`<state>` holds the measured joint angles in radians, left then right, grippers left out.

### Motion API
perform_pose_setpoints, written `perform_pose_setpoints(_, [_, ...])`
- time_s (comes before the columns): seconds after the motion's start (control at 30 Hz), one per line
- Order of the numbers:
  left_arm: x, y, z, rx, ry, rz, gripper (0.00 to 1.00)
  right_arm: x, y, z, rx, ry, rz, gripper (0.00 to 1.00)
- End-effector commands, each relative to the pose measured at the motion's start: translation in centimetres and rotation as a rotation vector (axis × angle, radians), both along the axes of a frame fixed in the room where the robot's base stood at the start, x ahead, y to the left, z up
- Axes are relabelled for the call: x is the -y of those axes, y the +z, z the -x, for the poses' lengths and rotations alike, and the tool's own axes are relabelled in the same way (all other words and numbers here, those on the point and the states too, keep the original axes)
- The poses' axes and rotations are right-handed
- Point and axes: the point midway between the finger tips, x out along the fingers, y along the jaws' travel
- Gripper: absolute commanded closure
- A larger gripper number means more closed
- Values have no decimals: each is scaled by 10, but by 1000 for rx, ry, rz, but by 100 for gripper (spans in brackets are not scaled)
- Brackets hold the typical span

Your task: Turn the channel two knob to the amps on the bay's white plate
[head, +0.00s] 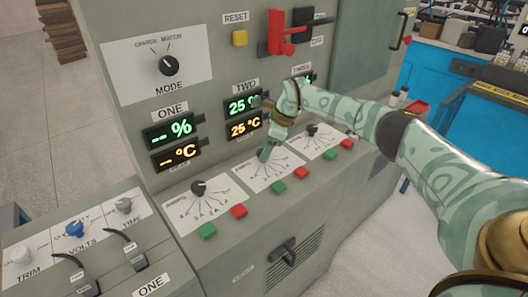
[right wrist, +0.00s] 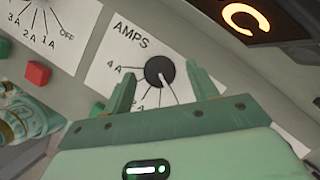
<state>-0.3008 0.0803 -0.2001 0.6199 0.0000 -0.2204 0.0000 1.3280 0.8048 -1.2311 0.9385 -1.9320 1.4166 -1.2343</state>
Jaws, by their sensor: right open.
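My right gripper (head: 268,150) is over the white AMPS dial plate (head: 252,184) under the TWO readouts and covers its knob in the head view. In the right wrist view the dark round knob (right wrist: 158,70) sits on its plate (right wrist: 100,70), marked AMPS with 4 A at its left. The open fingers of the right gripper (right wrist: 161,90) stand on either side of the knob, with a gap visible at each side. The knob's exact setting is hard to read. A small pale label (head: 242,273) on the lower front is too small to read. My left gripper is out of view.
The channel one dial (head: 198,187) is left of the gripper, and another dial (head: 312,130) is right. Green and red buttons (head: 239,211) line the ledge. The TWO readouts (head: 244,115) and a red lever (head: 283,38) are above. A black latch (head: 283,251) is below.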

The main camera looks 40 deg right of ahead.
Motion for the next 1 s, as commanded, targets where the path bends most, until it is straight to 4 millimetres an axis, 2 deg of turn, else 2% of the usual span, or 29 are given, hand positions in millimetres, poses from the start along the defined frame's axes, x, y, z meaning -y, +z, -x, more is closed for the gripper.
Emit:
perform_pose_setpoints(0.1, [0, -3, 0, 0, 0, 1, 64, -3, -8, -2, 0, 1, 0, 42])
perform_pose_setpoints(0.37, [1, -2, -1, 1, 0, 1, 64, -3, -8, -2, 1, 0, 1, 42])
perform_pose_setpoints(0.4, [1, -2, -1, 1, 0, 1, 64, -3, -8, -2, 1, 1, 1, 44])
perform_pose_setpoints(0.53, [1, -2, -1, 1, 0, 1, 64, -3, -8, -2, 0, 1, 0, 81])
perform_pose_setpoints(0.57, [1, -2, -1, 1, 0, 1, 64, -3, -8, -2, 1, 1, 1, 85])
perform_pose_setpoints(0.83, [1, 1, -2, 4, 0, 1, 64, -3, -7, -2, 1, -17, 0, 85])
perform_pose_setpoints(1.0, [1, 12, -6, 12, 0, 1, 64, -3, -4, -1, 2, -76, 2, 85])
